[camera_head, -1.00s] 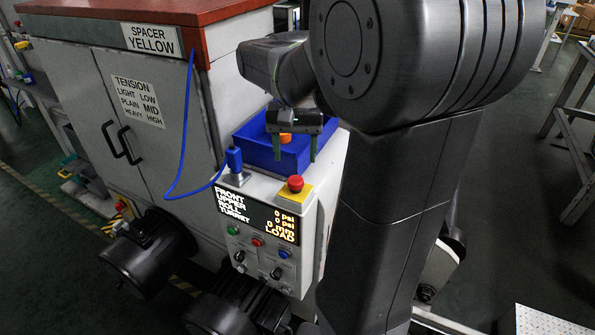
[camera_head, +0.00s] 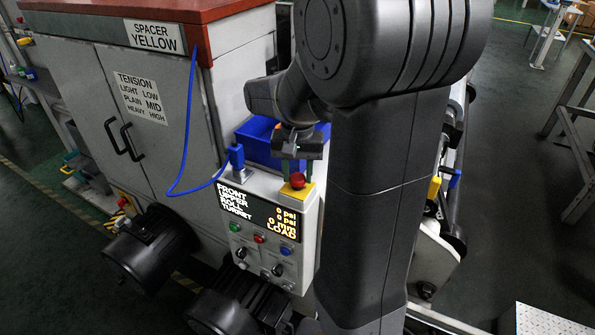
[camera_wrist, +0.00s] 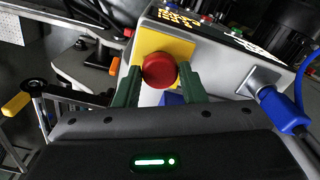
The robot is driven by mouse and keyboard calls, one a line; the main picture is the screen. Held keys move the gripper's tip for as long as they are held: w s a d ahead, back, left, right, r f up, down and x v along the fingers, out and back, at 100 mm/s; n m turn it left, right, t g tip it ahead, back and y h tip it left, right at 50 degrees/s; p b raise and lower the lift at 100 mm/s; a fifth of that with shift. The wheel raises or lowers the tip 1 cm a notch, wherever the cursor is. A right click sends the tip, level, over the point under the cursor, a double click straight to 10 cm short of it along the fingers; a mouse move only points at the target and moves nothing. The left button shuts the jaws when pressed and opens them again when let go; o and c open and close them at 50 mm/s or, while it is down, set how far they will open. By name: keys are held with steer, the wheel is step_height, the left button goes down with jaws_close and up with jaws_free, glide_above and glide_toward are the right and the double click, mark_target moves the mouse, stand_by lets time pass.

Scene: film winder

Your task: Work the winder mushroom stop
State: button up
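The mushroom stop (camera_head: 297,180) is a red round button on a yellow plate (camera_head: 303,191), on top of the winder's control box. It also shows in the wrist view (camera_wrist: 159,70), with its yellow plate behind it. My gripper (camera_head: 298,168) is just above the button in the head view. In the wrist view its two green fingers (camera_wrist: 160,84) are apart, one on each side of the red button. I cannot tell whether the fingers touch it.
The control box has a lit display (camera_head: 258,213) and several small buttons and knobs below it. A blue connector (camera_head: 236,157) with a blue cable stands left of the stop. A blue bin (camera_head: 255,140) lies behind. Black motors (camera_head: 150,248) stand front left.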

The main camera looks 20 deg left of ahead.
mark_target(297, 176)
jaws_close()
steer(key=shift+r+p, duration=0.8)
steer(key=shift+r, duration=0.3)
steer(key=shift+w, duration=0.1)
steer(key=o, duration=0.9)
jaws_free()
steer(key=shift+o, duration=0.2)
step_height(297, 176, up, 14)
steer(key=shift+b, duration=0.45)
steer(key=shift+f, duration=0.15)
